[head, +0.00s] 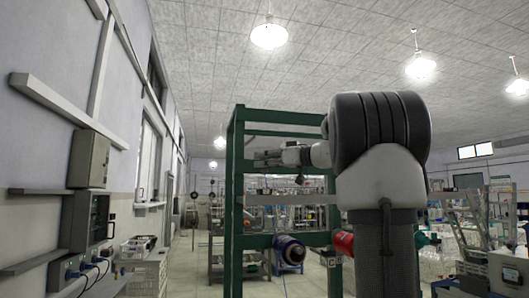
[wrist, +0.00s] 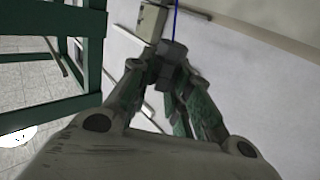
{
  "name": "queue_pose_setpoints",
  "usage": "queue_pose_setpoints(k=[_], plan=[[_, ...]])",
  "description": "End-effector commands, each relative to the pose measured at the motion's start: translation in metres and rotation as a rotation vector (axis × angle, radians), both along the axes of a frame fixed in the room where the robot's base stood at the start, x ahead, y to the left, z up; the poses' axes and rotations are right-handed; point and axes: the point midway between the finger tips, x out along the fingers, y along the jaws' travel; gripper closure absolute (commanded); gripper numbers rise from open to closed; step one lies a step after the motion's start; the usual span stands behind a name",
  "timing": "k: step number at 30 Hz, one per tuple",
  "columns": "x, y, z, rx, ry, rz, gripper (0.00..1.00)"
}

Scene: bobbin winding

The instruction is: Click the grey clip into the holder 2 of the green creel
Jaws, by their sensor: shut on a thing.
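The green creel (head: 237,205) is a tall upright frame in the middle of the head view, partly hidden behind my arm. Its green bars also show at the left of the wrist view (wrist: 95,55). My gripper (head: 264,158) reaches leftward between the creel's uprights, below its upper bars. In the wrist view my gripper (wrist: 160,75) is shut on a small grey block, which looks like the grey clip (wrist: 173,52), at its fingertips. The clip is too small to make out in the head view. I cannot tell which part of the creel is holder 2.
A dark blue bobbin (head: 289,250) and a red one (head: 344,243) sit low on the creel. Wall boxes (head: 89,158) and a bench with crates (head: 145,270) stand at the left. Shelves and a white box (head: 508,270) are at the right. A floor aisle runs between.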

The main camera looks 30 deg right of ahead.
Motion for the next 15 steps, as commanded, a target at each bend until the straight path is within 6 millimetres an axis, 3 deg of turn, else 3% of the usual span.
queue_pose_setpoints(k=[5,15], plan=[[0.0,0.0,-0.026,0.003,0.001,0.0,0.92],[0.0,0.0,-0.027,0.0,0.0,0.0,0.92]])
